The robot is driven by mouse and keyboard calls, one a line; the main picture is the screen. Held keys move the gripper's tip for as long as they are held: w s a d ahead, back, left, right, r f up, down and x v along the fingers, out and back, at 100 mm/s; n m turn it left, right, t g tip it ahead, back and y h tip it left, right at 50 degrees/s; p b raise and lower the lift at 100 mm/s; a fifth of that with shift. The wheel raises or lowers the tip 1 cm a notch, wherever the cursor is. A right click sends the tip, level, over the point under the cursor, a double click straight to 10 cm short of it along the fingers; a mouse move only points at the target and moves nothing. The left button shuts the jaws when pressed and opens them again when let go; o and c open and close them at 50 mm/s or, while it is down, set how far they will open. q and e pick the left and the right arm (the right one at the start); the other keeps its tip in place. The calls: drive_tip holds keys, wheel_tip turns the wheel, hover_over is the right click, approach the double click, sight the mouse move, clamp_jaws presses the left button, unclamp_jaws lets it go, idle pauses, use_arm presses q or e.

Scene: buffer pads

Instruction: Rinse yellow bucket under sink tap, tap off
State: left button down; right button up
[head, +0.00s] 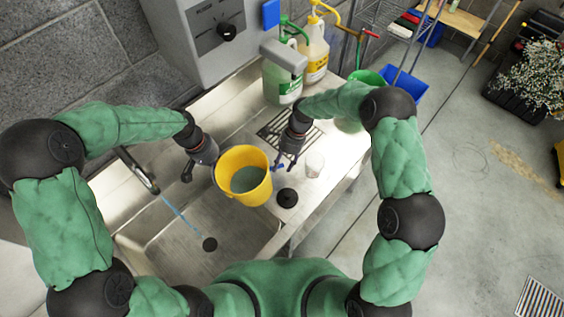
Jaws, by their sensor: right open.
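The yellow bucket (231,193) is at the right edge of the sink basin, its mouth facing up and greyish-green liquid or a dark inside showing. The metal sink (165,245) has a tap (140,172) on its left, and a thin blue stream runs from it towards the dark drain (209,244). The stream falls left of the bucket. My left gripper (197,172) is at the bucket's left rim; whether its fingers grip the rim is unclear. My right gripper (286,163) is open and empty, just right of the bucket, above the counter.
A black round thing (287,197) and a white cup (315,163) are on the counter (335,150) close to my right gripper. A grey dispenser box (212,40) is on the wall.

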clamp_jaws()
use_arm(q)
drive_tip(key=shift+r, duration=0.15)
